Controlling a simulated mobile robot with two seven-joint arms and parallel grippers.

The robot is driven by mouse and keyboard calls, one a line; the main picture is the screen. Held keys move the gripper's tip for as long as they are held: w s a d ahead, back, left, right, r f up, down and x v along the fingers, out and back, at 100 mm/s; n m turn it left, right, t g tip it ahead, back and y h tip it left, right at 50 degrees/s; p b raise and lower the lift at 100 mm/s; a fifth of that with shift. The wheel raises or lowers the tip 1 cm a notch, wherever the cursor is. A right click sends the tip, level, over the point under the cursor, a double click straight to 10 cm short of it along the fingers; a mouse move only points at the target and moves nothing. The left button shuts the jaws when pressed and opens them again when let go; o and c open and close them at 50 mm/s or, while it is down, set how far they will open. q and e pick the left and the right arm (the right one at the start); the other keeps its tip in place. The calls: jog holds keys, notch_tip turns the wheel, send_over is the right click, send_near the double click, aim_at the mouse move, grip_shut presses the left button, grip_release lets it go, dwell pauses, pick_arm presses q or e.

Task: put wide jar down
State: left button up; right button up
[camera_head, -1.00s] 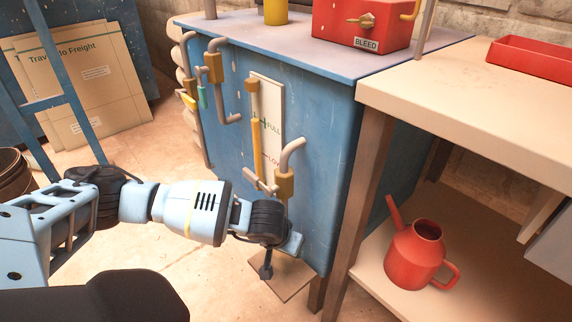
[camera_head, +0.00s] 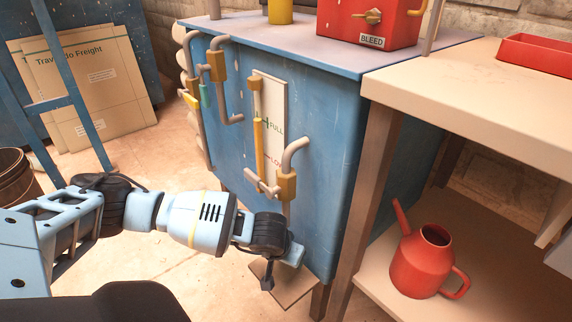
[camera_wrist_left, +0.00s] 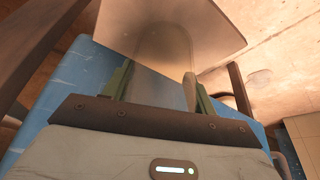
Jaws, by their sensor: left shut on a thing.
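In the left wrist view, my left gripper (camera_wrist_left: 156,78) has a green finger on each side of a clear, see-through jar (camera_wrist_left: 162,50) and is shut on it. The jar's outline is faint. Beyond it lies a flat tan plate (camera_wrist_left: 215,22), which also shows in the head view on the floor (camera_head: 296,284) by the foot of the blue cabinet. In the head view, my left arm reaches from the left to the cabinet's front, with its wrist (camera_head: 272,238) above the plate. The fingers and jar cannot be made out there. My right gripper is not in view.
The blue cabinet (camera_head: 325,130) with pipes and a gauge (camera_head: 268,125) stands close to my left wrist. A bench (camera_head: 460,80) is at right, with a red watering can (camera_head: 420,262) on its lower shelf. Open floor (camera_head: 150,170) lies left of the cabinet.

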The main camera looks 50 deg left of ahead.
pick_arm(q)
jog(key=o, duration=1.1)
jog(key=shift+o, duration=0.3)
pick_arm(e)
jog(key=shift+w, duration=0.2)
pick_arm(q)
jog(key=shift+r, duration=0.1)
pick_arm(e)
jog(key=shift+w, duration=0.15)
pick_arm(q)
jog(key=shift+r, duration=0.3)
jog(key=p+v, duration=0.5)
jog(key=v, duration=0.6)
jog(key=shift+s+r, duration=0.2)
jog(key=shift+s, duration=0.05)
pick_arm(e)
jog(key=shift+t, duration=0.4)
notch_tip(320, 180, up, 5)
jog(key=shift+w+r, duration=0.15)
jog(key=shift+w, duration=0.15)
